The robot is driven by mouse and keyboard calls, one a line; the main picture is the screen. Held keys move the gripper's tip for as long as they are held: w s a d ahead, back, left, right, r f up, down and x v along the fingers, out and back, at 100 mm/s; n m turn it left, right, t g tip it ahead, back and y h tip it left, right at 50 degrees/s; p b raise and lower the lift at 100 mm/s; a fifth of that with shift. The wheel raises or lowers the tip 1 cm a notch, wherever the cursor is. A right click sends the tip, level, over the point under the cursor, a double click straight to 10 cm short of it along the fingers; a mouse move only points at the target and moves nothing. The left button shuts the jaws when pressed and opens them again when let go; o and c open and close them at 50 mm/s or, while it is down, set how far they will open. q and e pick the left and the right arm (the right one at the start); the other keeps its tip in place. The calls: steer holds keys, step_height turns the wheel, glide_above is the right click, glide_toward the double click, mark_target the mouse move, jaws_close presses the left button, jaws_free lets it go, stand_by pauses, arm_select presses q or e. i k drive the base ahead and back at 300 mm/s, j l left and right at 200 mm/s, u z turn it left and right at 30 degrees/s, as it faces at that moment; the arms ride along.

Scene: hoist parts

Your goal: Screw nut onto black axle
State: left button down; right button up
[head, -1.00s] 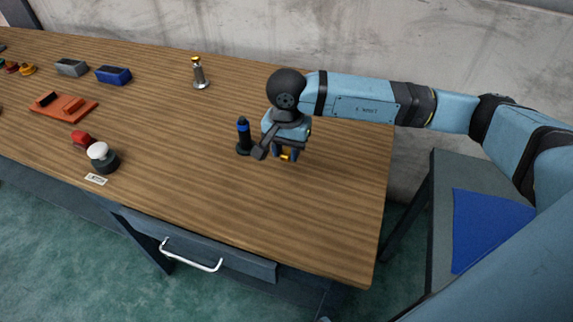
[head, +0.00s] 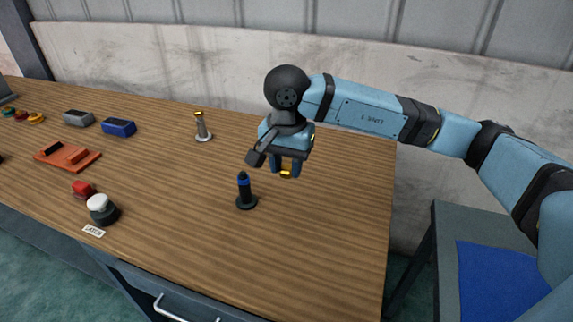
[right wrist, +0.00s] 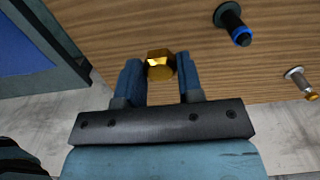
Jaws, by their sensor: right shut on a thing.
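The black axle (head: 246,193) stands upright on a round base on the table, with a blue band near its top. It also shows in the right wrist view (right wrist: 233,25), at the upper right. My right gripper (head: 285,172) is shut on a gold nut (right wrist: 160,66), which also shows between its fingertips in the head view (head: 286,174). The gripper holds the nut above the table, to the right of the axle and apart from it. My left gripper is not in view.
A grey post with a gold top (head: 202,127) stands behind the axle. A blue box (head: 119,127), a grey box (head: 78,118), an orange fixture (head: 68,155) and a white-topped button (head: 101,208) are on the left. The table's right part is clear.

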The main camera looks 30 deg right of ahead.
mark_target(246, 202)
steer(key=i+j, duration=0.2)
steer(key=j, duration=0.2)
steer(key=i+j, duration=0.15)
steer(key=j, duration=0.25)
steer(key=i+j, duration=0.2)
steer(key=j, duration=0.15)
steer(key=i+j, duration=0.15)
steer(key=j, duration=0.25)
steer(key=i+j, duration=0.2)
steer(key=j, duration=0.2)
steer(key=z, duration=1.6)
